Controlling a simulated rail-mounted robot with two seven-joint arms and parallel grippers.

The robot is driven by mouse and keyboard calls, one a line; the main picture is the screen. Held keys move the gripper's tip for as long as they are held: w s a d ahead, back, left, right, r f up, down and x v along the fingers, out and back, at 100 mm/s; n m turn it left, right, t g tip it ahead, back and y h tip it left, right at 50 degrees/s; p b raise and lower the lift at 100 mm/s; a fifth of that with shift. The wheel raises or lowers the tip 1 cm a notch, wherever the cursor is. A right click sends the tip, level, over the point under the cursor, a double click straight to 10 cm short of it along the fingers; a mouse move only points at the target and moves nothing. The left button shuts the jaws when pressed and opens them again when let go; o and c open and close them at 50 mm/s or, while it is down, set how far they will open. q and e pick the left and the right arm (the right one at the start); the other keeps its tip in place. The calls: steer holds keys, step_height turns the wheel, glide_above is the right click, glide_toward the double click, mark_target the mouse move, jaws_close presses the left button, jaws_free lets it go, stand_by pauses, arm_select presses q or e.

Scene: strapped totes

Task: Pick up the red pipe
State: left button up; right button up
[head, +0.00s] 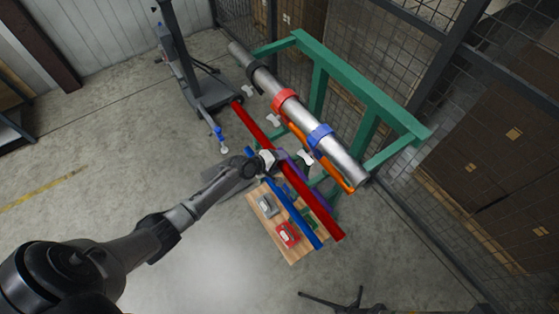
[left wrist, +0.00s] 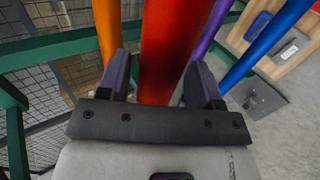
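The red pipe (head: 256,127) is a long straight bar that slants across the front of the green rack in the head view. In the left wrist view the red pipe (left wrist: 168,45) runs up the middle, between the two dark fingers. My left gripper (head: 280,155) is at the pipe's middle and hides part of it. In the left wrist view its fingers (left wrist: 160,72) are apart, one on each side of the pipe, with a narrow gap at the left finger. Contact with the pipe cannot be made out. My right gripper is not in view.
A green rack (head: 362,72) holds a thick grey pipe (head: 345,167) with red and blue straps. An orange pipe (head: 338,178), a purple pipe (left wrist: 208,30) and a blue pipe (head: 299,224) run close beside the red one. A wooden board (head: 262,219) lies below. Open floor is at left.

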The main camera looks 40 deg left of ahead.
arm_select(q)
jaws_close()
stand_by(0.3)
steer(key=shift+r, duration=0.2)
